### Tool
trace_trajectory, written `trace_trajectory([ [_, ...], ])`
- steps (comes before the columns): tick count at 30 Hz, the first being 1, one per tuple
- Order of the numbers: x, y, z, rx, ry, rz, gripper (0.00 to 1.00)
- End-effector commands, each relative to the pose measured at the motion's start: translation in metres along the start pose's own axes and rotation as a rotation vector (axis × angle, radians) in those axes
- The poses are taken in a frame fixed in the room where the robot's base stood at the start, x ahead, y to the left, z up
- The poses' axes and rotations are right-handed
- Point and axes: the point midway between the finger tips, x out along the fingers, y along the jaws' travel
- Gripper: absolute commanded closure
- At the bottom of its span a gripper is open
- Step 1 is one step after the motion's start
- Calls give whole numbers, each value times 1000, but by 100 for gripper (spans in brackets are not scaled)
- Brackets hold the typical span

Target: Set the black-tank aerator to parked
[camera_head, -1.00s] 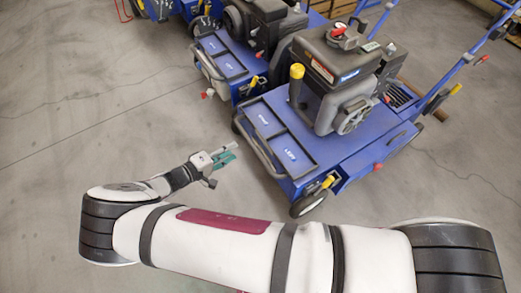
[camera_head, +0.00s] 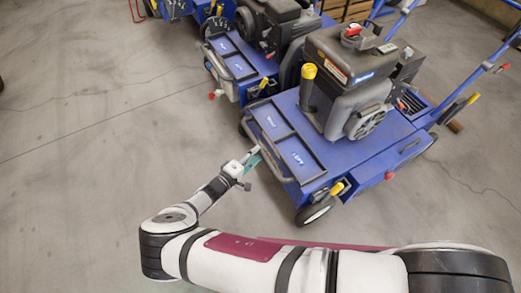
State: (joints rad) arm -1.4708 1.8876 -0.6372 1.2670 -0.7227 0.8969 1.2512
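The nearest blue aerator (camera_head: 350,152) stands right of centre, with a dark engine and tank (camera_head: 345,80) on its deck. A red cap (camera_head: 352,32) tops the engine, and a yellow-topped lever (camera_head: 308,72) stands at its near left. A second blue aerator (camera_head: 236,65) with a dark engine is behind it to the left. I cannot tell which tank the task calls black. My gripper (camera_head: 254,157) is beside the nearest aerator's front left rail (camera_head: 266,152); contact is unclear. Its fingers are too small to judge, and I see nothing held.
A third blue machine (camera_head: 175,8) is partly cut off at the top. A yellow-tipped part (camera_head: 337,188) and a red knob (camera_head: 389,175) stick out at the nearest aerator's side, above a black wheel (camera_head: 315,211). The concrete floor (camera_head: 90,130) on the left is clear.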

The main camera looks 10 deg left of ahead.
Motion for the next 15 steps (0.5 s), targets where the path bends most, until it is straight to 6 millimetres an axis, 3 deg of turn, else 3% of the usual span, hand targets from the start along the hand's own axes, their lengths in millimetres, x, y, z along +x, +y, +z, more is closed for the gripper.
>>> trace_trajectory([
  [6, 32, 0, 0, 2, -2, 1, 62],
  [15, 44, 1, 0, 1, 0, 0, 62],
])
